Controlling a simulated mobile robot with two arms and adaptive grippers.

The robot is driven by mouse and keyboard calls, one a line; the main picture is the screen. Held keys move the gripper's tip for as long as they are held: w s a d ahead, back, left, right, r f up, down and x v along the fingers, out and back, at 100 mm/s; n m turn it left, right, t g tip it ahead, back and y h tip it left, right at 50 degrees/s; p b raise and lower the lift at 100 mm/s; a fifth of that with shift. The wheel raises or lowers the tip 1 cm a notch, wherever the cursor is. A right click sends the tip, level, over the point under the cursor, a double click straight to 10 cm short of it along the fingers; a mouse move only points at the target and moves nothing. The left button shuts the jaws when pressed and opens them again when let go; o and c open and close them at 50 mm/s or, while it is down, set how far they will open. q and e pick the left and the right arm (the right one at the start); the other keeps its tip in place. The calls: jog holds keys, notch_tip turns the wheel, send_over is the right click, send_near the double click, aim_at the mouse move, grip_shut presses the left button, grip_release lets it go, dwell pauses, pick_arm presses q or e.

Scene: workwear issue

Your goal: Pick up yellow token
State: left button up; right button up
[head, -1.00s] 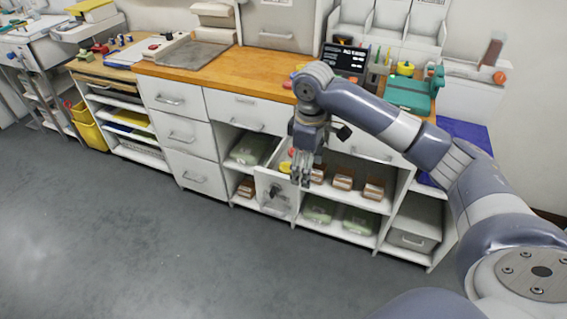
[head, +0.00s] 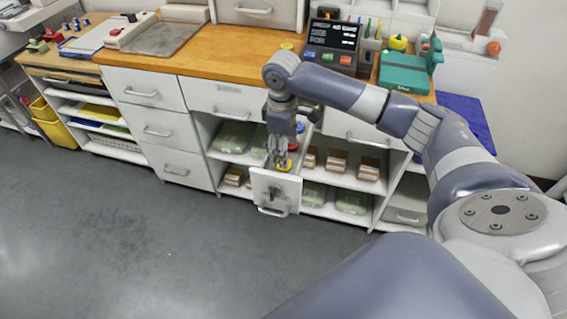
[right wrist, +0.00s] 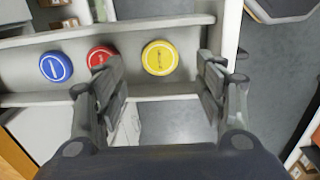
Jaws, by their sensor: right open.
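The yellow token (right wrist: 160,58) is a round disc with a mark on its face. It lies in a narrow pulled-out drawer (head: 273,191). It also shows in the head view (head: 284,165), just below the fingertips and partly covered by them. A red token (right wrist: 101,57) and a blue token (right wrist: 56,67) lie in a row beside it. My right gripper (right wrist: 162,82) is open and empty, pointing down over the drawer. In the wrist view its fingers straddle the yellow token, and one overlaps the red token's edge. Contact cannot be told. My left gripper is not in view.
The drawer's walls run close around the tokens. Shelves with brown boxes (head: 336,160) and green packs (head: 352,203) flank the drawer. Above is a wooden worktop (head: 215,60) with a display terminal (head: 331,47) and a teal device (head: 404,72). The floor in front is clear.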

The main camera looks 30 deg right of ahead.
notch_tip(320, 180, down, 5)
jog(key=shift+d+p, duration=0.1)
jog(key=shift+p, duration=0.25)
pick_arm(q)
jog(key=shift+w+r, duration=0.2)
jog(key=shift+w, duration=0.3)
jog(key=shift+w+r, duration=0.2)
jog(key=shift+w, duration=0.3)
pick_arm(e)
jog(key=c, duration=1)
jog(key=shift+c, duration=0.2)
